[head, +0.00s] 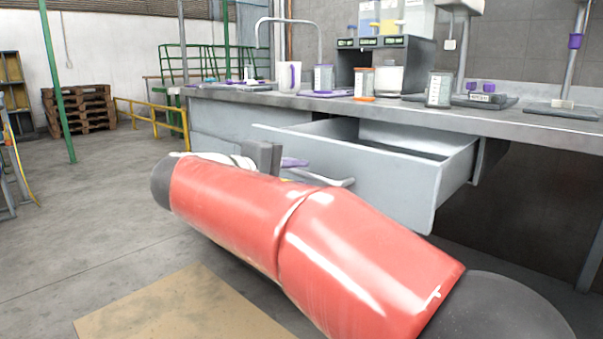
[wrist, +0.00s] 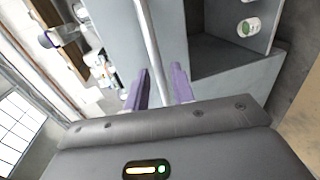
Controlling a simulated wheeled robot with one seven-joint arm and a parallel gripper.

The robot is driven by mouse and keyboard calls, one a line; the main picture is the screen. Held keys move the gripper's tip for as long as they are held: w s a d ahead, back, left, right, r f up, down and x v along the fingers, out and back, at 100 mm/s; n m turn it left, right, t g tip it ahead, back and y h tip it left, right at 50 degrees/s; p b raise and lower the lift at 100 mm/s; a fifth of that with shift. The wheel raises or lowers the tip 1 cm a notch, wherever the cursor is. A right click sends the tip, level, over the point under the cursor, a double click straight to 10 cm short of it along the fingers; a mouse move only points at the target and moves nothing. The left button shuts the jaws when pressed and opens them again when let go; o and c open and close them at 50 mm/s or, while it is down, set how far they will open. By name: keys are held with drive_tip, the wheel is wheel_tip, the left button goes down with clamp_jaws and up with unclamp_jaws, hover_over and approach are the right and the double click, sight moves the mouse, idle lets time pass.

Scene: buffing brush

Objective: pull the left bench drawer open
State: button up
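The drawer (head: 395,185) under the bench is pulled out, and its empty-looking inside shows from above. A pale bar handle (head: 335,182) runs along its front, partly hidden by my red arm. In the wrist view the handle (wrist: 148,40) passes between the two purple fingers of my gripper (wrist: 160,88). The fingers lie close on either side of the bar; I cannot tell whether they press on it. In the head view, part of my gripper (head: 290,163) shows at the drawer front, the rest hidden by my arm.
The grey bench top (head: 500,118) carries jars, a tap, a dark shelf unit (head: 385,65) and stands. A tan mat (head: 180,310) lies on the floor. Yellow rails (head: 155,118) and stacked pallets (head: 78,110) stand at the back left. The floor left of my arm is free.

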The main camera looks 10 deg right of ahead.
drive_tip(key=v, duration=0.5)
drive_tip(key=shift+s+a+p, duration=0.15)
drive_tip(key=shift+a+p, duration=0.1)
drive_tip(key=shift+p, duration=0.05)
drive_tip(key=s+d+f+m+g+y, duration=0.1)
drive_tip(key=s+d+f+g+y, duration=0.3)
drive_tip(key=s+d+f, duration=0.55)
drive_tip(key=s+d+f+m+y, duration=0.4)
drive_tip(key=s+f+m+y, duration=0.3)
drive_tip(key=s+f, duration=0.65)
wheel_tip(320, 180, up, 9)
drive_tip(key=w+y+p, duration=0.1)
drive_tip(key=w+p, duration=0.1)
drive_tip(key=p, duration=0.8)
drive_tip(key=shift+a, duration=0.35)
